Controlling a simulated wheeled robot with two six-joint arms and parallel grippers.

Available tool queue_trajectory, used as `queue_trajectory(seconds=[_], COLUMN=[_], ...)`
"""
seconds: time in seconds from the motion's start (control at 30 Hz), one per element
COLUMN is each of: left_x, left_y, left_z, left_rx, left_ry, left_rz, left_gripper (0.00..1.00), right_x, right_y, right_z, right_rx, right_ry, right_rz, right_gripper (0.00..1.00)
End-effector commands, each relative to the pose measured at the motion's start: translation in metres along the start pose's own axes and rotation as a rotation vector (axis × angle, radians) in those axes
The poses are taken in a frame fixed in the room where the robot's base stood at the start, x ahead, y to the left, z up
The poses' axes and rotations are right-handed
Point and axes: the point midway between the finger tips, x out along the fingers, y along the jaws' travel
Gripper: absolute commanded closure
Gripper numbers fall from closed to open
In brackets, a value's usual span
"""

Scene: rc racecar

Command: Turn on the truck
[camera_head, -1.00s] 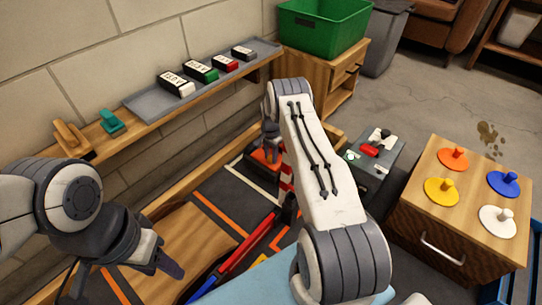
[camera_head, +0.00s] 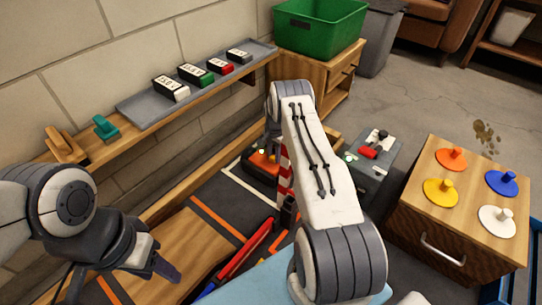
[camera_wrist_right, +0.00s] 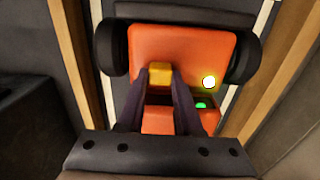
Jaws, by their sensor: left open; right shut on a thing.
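The truck is orange with black wheels and shows from above in the right wrist view (camera_wrist_right: 185,42). In the head view the truck (camera_head: 264,162) sits on the dark track, partly hidden by my right arm. A small yellow block (camera_wrist_right: 158,73) stands on its orange top. My right gripper (camera_wrist_right: 160,80) is shut on this yellow block. A bright yellow-white light (camera_wrist_right: 209,82) and a green light (camera_wrist_right: 201,105) show on the truck to the right of the fingers. My left gripper (camera_head: 130,275) is open and empty at the lower left, away from the truck.
A wall shelf holds a grey tray (camera_head: 140,108) with several labelled switch-like blocks. A grey box with a red lever (camera_head: 368,153) is right of my right arm. A wooden cabinet (camera_head: 425,215) with coloured knobs stands at right. A green bin (camera_head: 318,28) is at the back.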

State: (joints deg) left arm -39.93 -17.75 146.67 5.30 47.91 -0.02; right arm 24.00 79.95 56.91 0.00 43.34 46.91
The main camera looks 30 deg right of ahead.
Motion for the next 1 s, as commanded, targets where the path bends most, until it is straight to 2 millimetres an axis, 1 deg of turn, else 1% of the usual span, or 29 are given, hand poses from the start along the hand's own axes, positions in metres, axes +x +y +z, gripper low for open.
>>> queue_trajectory(seconds=[0.03,0.07,0.1,0.37,0.47,0.57,0.8,0.9,1.0], left_x=[0.0,0.0,0.0,0.0,-0.004,-0.014,-0.045,-0.054,-0.06], left_y=[0.0,0.0,0.0,0.0,0.0,0.001,0.003,0.004,0.004], left_z=[0.0,0.0,0.0,0.0,0.0,-0.001,-0.002,-0.003,-0.003], left_rx=[0.0,0.0,0.0,0.0,0.0,0.0,0.0,0.0,0.0], left_ry=[0.0,0.0,0.0,0.0,0.0,0.0,0.0,0.0,0.0], left_rz=[0.0,0.0,0.0,0.0,0.0,0.0,0.0,0.0,0.0], left_gripper=[0.5,0.5,0.5,0.5,0.5,0.5,0.5,0.5,0.5], right_x=[-0.002,-0.002,-0.002,-0.001,-0.007,-0.021,-0.071,-0.087,-0.099], right_y=[-0.003,-0.003,-0.004,-0.004,-0.004,-0.004,-0.003,-0.003,-0.003], right_z=[-0.002,-0.002,-0.001,0.002,0.001,0.001,0.0,0.0,0.0], right_rx=[-0.001,-0.002,-0.003,-0.005,-0.004,-0.004,-0.003,-0.003,-0.002], right_ry=[0.009,0.009,0.008,0.004,0.004,0.004,0.006,0.005,0.006], right_rz=[-0.006,-0.006,-0.006,-0.004,-0.004,-0.004,-0.005,-0.004,-0.005], right_gripper=[0.55,0.43,0.35,0.35,0.35,0.35,0.35,0.35,0.35])
